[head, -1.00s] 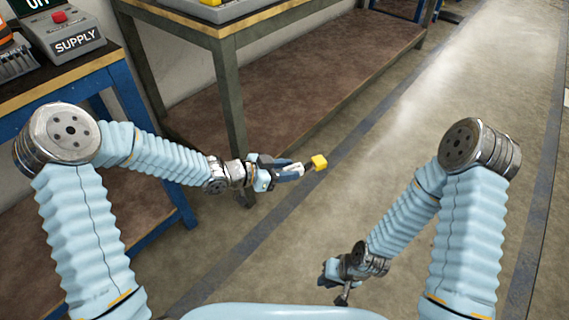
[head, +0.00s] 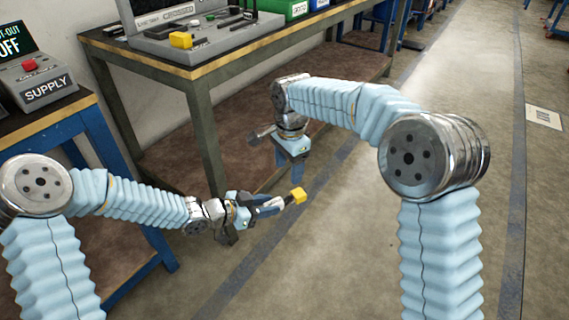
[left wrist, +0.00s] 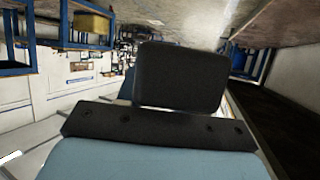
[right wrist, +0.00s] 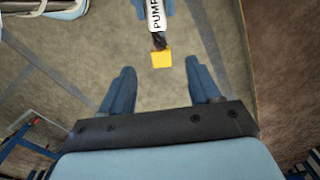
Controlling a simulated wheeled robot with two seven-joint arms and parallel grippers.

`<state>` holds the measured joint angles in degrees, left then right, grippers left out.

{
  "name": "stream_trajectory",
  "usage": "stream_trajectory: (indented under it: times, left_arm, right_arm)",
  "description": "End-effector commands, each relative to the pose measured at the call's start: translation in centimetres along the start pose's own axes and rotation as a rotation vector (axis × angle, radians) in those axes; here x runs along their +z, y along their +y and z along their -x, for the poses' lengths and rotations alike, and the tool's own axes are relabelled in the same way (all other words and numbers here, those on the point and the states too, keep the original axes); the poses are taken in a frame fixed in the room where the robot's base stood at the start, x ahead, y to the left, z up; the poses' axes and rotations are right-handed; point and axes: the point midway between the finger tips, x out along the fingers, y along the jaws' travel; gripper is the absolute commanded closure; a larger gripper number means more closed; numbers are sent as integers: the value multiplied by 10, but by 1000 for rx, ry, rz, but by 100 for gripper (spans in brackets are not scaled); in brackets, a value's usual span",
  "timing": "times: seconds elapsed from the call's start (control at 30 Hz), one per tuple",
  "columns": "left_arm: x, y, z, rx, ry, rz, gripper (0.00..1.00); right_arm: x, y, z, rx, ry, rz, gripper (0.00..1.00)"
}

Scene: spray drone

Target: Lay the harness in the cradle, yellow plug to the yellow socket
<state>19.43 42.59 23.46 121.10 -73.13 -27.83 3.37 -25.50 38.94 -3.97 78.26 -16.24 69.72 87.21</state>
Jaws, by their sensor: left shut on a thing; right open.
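My left gripper (head: 272,206) is shut on the harness, low in the head view, away from the tables. The harness's yellow plug (head: 299,195) sticks out to the right past the fingertips. In the right wrist view, the yellow plug (right wrist: 161,60) shows at the end of a part with a white "PUMP" label (right wrist: 155,14). My right gripper (head: 289,160) is open and empty, fingers pointing down, just above and behind the plug. The grey cradle (head: 215,36) is on the far table, with a yellow block, apparently the yellow socket (head: 181,40), at its front left. The harness's other end is hidden.
The wooden-edged far table (head: 262,46) also bears a green bin (head: 297,8) and a display panel reading "CROSSED" (head: 178,12). A grey SUPPLY box (head: 42,82) stands on the blue-framed table at left. The floor at right is open.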

Motion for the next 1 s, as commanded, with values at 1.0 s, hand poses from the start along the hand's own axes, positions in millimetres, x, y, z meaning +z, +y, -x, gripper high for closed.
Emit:
stream_trajectory:
  times: [1.0]
  left_arm:
    - [0, 0, 0, 0, 0, 0, 98]
  right_arm:
    - [10, 0, -111, 19, 10, -45, 38]
